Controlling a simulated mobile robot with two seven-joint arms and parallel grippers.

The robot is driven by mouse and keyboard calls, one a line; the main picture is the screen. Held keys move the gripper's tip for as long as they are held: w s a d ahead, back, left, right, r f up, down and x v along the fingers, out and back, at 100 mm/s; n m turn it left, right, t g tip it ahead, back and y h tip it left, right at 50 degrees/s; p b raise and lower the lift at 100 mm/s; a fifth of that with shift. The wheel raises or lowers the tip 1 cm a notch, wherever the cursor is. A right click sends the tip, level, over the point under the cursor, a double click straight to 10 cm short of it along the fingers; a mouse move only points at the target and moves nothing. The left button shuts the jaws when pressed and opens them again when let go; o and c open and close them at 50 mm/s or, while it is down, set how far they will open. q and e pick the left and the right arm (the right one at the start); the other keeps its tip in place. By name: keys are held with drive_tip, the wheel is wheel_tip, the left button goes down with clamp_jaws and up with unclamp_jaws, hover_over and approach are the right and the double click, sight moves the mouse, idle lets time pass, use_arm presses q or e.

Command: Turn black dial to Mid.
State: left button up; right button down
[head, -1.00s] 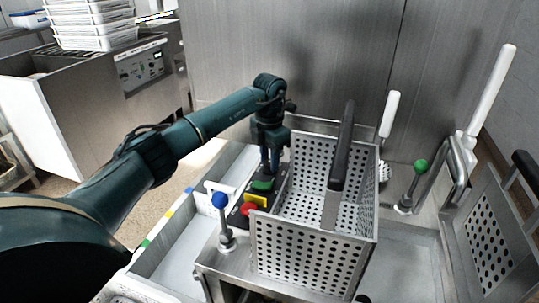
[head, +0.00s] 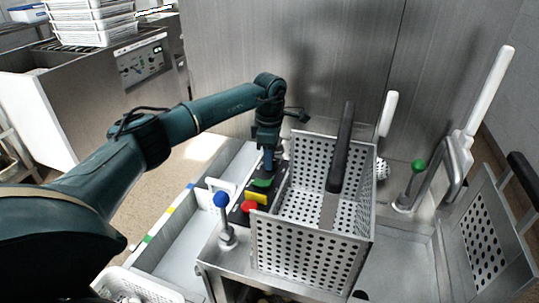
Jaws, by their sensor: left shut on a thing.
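My left gripper (head: 268,158) points down at the far end of a dark control panel (head: 239,215), just left of the perforated basket. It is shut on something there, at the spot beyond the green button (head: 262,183). The black dial itself is hidden behind the fingers, so its setting cannot be read. A yellow piece (head: 256,198) and a red button (head: 249,207) sit nearer on the same panel. My right gripper is not in view.
A perforated metal basket (head: 300,245) with a black handle stands right beside the panel. A blue-knobbed lever (head: 221,200) rises in front of it. A green-knobbed lever (head: 418,166) and white handles (head: 490,90) stand to the right. A shallow tray (head: 180,245) lies left.

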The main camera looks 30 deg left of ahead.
use_arm(q)
drive_tip(key=shift+r+m, duration=0.1)
drive_tip(key=shift+m, duration=0.2)
drive_tip(key=o, duration=1)
wheel_tip(320, 180, up, 13)
drive_tip(key=shift+r, duration=0.1)
idle(0.5)
